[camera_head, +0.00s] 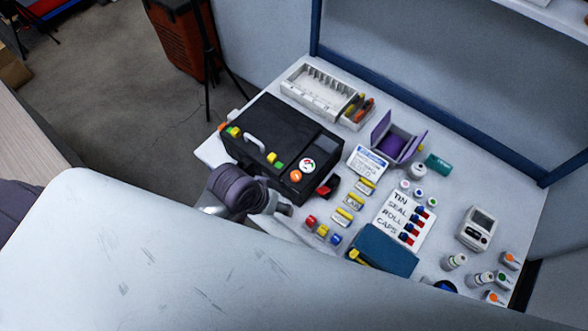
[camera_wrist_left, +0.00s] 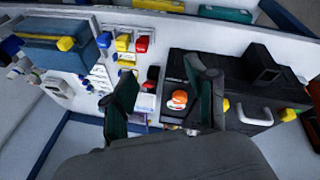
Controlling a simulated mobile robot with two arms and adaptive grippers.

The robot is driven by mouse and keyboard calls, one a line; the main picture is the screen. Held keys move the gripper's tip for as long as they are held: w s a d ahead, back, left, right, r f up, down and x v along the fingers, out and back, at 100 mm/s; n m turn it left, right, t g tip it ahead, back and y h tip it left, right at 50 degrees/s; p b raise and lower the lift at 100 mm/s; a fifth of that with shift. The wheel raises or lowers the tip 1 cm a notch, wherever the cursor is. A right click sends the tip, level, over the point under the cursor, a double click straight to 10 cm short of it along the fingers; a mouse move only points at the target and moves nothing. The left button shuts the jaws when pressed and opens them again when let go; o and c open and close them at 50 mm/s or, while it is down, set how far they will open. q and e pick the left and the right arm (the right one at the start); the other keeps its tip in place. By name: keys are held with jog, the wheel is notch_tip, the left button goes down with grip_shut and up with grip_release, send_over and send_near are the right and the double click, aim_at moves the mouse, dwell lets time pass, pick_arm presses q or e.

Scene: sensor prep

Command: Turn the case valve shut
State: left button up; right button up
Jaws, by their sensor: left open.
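The black case (camera_head: 280,140) lies on the white table with a pale handle (camera_head: 254,143), a round gauge (camera_head: 307,165) and an orange knob (camera_head: 296,176), apparently the valve, near its front right corner. In the left wrist view the orange knob (camera_wrist_left: 180,97) shows between the two fingers, closer to the right one. My left gripper (camera_wrist_left: 163,78) is open with nothing held. In the head view my left gripper (camera_head: 283,206) is at the case's front edge, its fingers partly hidden by my arm. I cannot tell whether a finger touches the case. My right gripper is not in view.
A red-and-black piece (camera_head: 328,187) sits beside the case's front right corner. Several coloured caps (camera_head: 322,230), yellow-banded rolls (camera_head: 349,201), a label card (camera_head: 405,220) and a blue box (camera_head: 383,250) lie to the right. A white tray (camera_head: 317,91) stands behind.

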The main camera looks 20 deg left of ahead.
pick_arm(q)
jog(key=w+d+r+n+g+h, duration=0.1)
jog(key=w+d+r+n, duration=0.1)
jog(key=w+d+r, duration=0.1)
jog(key=n+g, duration=0.3)
jog(key=n, duration=1)
send_near(295, 174)
jog(key=shift+h, duration=0.3)
jog(key=x, duration=0.8)
jog(key=shift+s+a+f, duration=0.1)
jog(key=shift+f, duration=0.35)
grip_shut()
